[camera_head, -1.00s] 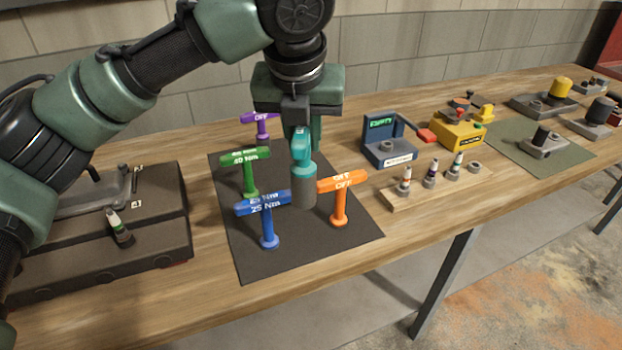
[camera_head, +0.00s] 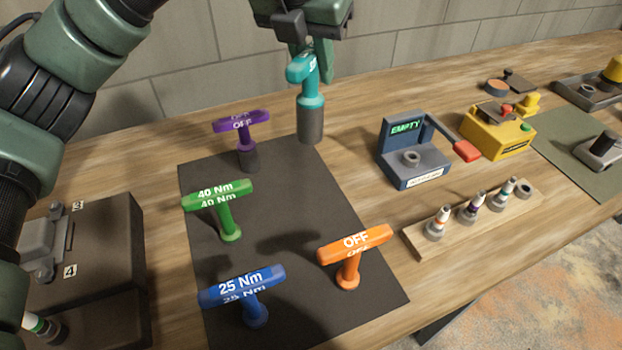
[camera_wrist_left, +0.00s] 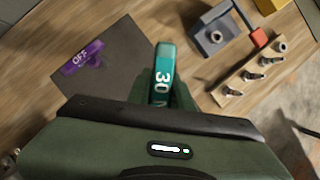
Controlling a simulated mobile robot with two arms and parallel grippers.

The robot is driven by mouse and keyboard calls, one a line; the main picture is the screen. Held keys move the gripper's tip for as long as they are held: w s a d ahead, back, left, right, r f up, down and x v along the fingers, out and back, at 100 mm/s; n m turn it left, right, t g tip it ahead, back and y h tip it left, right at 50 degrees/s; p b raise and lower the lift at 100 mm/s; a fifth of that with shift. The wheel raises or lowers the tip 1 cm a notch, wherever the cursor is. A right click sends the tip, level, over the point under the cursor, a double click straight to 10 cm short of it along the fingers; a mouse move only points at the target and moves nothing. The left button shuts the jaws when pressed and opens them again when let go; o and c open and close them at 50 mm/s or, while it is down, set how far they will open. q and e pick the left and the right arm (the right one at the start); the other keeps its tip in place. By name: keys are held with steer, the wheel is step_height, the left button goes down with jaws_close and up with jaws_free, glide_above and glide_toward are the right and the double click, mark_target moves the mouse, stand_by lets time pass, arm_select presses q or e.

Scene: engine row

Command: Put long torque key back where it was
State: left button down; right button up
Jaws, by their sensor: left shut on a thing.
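My left gripper (camera_head: 312,60) is shut on the teal torque key (camera_head: 311,103), holding it by its handle. The key is upright, with a long grey socket at its lower end, near the back right edge of the dark mat (camera_head: 285,215). I cannot tell its exact height above the surface. In the left wrist view the teal key's handle (camera_wrist_left: 163,72) reads "30 N", the rest hidden. On the mat stand a purple key (camera_head: 242,122) reading OFF, a green key (camera_head: 218,195) reading 40 Nm, a blue key (camera_head: 242,287) reading 25 Nm and an orange key (camera_head: 355,244) reading OFF.
A blue tester (camera_head: 415,158) displaying EMPTY stands right of the mat, beside a yellow box (camera_head: 497,135). A wooden rack (camera_head: 415,243) holds several small pieces. A dark case (camera_head: 108,230) lies at left. The mat's middle is clear.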

mark_target(312, 105)
arm_select(q)
steer(key=shift+f, duration=0.15)
steer(key=f, duration=0.2)
steer(key=s+f, duration=0.1)
steer(key=f, duration=0.4)
steer(key=shift+s, duration=0.35)
step_height(312, 105, down, 12)
steer(key=shift+w+r+p, duration=0.15)
steer(key=shift+w+p, duration=0.1)
steer(key=shift+p, duration=0.15)
arm_select(e)
steer(key=shift+s+d+r, duration=0.1)
steer(key=shift+s+r, duration=0.1)
steer(key=shift+s, duration=0.6)
steer(key=shift+s+d+r, duration=0.1)
steer(key=shift+s+r, duration=0.1)
steer(key=shift+s, duration=0.55)
arm_select(q)
steer(key=c, duration=1.3)
jaws_free()
steer(key=shift+s, duration=0.1)
arm_select(e)
steer(key=shift+w, duration=0.15)
arm_select(q)
steer(key=shift+o, duration=0.2)
